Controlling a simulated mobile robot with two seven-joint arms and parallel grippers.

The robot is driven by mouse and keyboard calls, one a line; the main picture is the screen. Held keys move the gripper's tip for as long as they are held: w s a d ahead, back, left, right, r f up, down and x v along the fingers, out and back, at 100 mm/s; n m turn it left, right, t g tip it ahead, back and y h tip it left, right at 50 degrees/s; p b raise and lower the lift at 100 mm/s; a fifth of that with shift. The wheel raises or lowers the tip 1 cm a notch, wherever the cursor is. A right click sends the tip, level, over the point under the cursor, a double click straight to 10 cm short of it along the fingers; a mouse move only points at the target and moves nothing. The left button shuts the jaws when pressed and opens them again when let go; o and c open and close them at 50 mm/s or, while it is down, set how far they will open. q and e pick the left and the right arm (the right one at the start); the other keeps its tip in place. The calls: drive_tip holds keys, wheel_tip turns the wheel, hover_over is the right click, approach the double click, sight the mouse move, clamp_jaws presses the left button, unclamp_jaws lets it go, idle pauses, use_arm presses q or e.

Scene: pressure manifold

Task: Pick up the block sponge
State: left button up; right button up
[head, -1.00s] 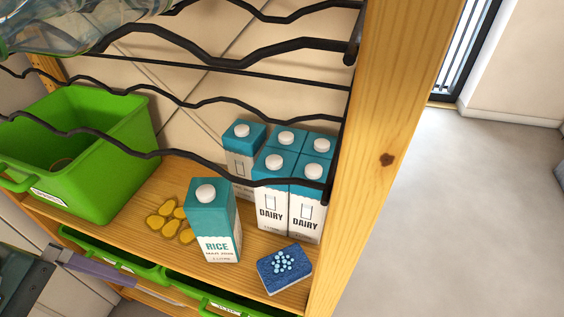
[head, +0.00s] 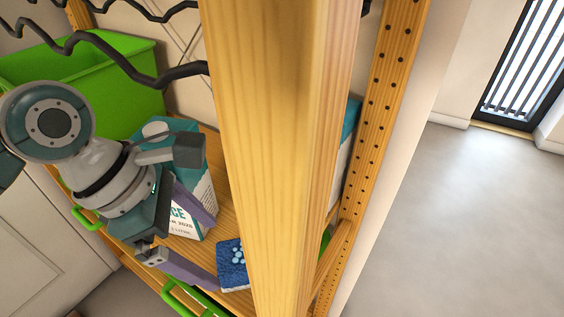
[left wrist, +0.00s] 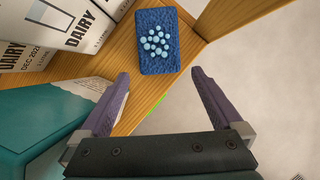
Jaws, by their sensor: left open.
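The block sponge (head: 232,265) is dark blue with light blue dots on top. It lies on the wooden shelf near its front edge, partly hidden by the wooden post in the head view. The left wrist view shows the whole sponge (left wrist: 157,42) just ahead of the fingers. My left gripper (head: 216,252) is open and empty, its purple fingers apart. In the left wrist view the open fingers (left wrist: 158,82) point toward the sponge, with a gap between. The right gripper is not in view.
A teal and white rice carton (head: 190,205) stands close beside my left gripper. Dairy cartons (left wrist: 60,30) stand behind the sponge. A thick wooden post (head: 285,150) rises at the shelf's right. A green bin (head: 120,90) is at the left. Open floor (head: 480,220) lies to the right.

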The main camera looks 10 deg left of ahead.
sight(241, 256)
use_arm(q)
drive_tip(key=shift+w+d, duration=0.25)
drive_tip(key=shift+d, duration=0.25)
drive_tip(key=shift+w+d, duration=0.2)
drive_tip(key=shift+d, duration=0.3)
drive_tip(key=b+x, duration=0.2)
drive_tip(key=x, duration=0.3)
drive_tip(key=shift+w+d+b, duration=0.1)
drive_tip(key=shift+b, duration=0.2)
drive_tip(key=c, duration=1.2)
